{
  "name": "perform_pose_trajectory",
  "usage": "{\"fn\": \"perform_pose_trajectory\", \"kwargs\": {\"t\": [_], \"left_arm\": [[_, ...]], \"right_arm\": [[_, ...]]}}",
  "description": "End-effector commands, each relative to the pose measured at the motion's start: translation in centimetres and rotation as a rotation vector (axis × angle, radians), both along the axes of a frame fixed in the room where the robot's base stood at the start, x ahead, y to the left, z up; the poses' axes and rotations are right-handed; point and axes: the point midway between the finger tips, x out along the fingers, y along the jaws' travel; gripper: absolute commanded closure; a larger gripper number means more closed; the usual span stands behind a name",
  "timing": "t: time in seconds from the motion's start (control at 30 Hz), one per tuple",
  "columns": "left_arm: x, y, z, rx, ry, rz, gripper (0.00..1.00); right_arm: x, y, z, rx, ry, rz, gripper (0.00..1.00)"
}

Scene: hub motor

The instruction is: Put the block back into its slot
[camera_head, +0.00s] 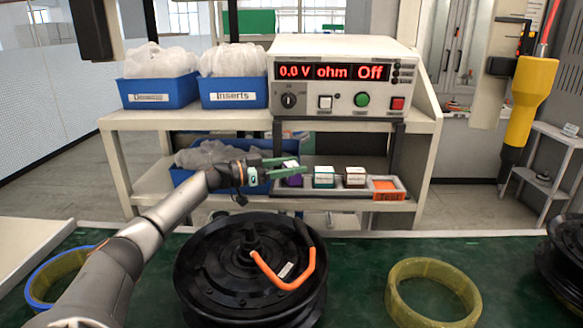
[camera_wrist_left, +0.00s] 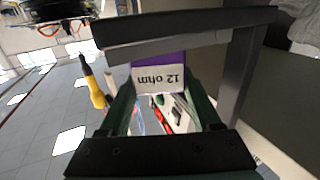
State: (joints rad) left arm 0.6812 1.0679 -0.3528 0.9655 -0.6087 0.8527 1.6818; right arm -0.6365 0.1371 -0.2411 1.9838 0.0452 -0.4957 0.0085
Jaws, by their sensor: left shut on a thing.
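My left gripper (camera_head: 285,168) is shut on a purple block (camera_head: 293,180) at the left end of a grey slotted tray (camera_head: 330,192). In the left wrist view, the purple block (camera_wrist_left: 158,78) sits between the fingers of my left gripper (camera_wrist_left: 158,98), its white label reading "12 ohm" upside down. Whether the block is seated in a slot or held just above it, I cannot tell. A teal block (camera_head: 323,180) and a brown block (camera_head: 355,180), both with white tops, stand in the tray to its right. My right gripper is not in view.
An orange "Test" place (camera_head: 388,190) is at the tray's right end. A meter (camera_head: 345,80) reading "0.0 V ohm Off" stands on the shelf above. Blue bins (camera_head: 160,92) are at left. A black hub motor (camera_head: 215,265) and a yellow ring (camera_head: 433,290) are on the green bench.

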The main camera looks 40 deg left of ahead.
Motion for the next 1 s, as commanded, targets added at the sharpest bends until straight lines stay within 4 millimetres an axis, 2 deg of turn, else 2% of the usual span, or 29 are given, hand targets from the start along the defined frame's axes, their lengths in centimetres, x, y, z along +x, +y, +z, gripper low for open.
{"fn": "perform_pose_trajectory", "kwargs": {"t": [0.53, 0.57, 0.83, 1.0], "left_arm": [[0.01, -0.01, -0.26, -0.001, 0.0, 0.0, 0.96], [0.0, 0.01, -0.23, 0.0, -0.001, 0.0, 0.33], [0.01, -0.01, -0.24, 0.0, 0.0, 0.0, 0.03], [0.01, -0.01, -0.26, 0.0, 0.0, 0.0, 0.01]], "right_arm": [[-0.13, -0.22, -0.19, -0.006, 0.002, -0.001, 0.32], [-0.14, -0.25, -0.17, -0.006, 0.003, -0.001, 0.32], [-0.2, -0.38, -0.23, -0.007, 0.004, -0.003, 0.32], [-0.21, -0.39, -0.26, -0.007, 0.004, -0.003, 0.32]]}}
